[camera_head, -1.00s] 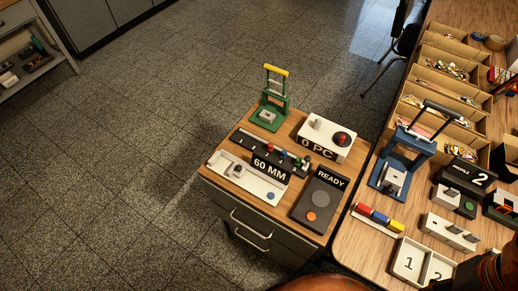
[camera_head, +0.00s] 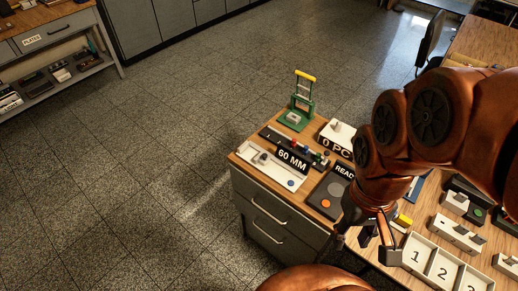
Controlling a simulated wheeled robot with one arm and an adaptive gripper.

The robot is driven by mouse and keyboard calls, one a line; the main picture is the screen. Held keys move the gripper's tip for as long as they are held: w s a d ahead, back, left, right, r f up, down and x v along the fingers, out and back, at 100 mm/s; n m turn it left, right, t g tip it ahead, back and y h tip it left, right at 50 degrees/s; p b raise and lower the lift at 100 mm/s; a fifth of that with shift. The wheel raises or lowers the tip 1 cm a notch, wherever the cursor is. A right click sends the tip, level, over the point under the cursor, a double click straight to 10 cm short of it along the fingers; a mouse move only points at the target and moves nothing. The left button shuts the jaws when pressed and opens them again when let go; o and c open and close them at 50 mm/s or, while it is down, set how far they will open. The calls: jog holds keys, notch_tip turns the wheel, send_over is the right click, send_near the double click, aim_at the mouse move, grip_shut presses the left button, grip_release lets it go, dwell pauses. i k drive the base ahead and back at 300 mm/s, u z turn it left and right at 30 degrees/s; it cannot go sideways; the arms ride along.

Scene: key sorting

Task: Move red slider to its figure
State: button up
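A black slider unit (camera_head: 273,135) with small coloured knobs stands on the wood-topped cabinet, behind the "60 MM" sign (camera_head: 293,160). A small red knob (camera_head: 296,143), which looks like the red slider, sits on it near blue and green ones. The figures for the sliders are too small to make out. My gripper (camera_head: 368,238) hangs at the cabinet's right front corner, to the right of and nearer than the slider unit, and apart from it. Its fingers are small and dark, and I cannot tell whether they are open. I see nothing clearly held in it.
A green press with a yellow handle (camera_head: 305,76) stands at the cabinet's back. A white "0 PC" box (camera_head: 335,139) and a dark "READY" panel (camera_head: 325,197) are beside the unit. A numbered white tray (camera_head: 442,262) is on the right table. My arm hides much of that table.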

aim_at(294, 144)
jog(key=u, duration=0.55)
jog(key=k, duration=0.55)
jog(key=u, duration=0.65)
jog(key=i, duration=0.9)
jog(key=z, duration=0.6)
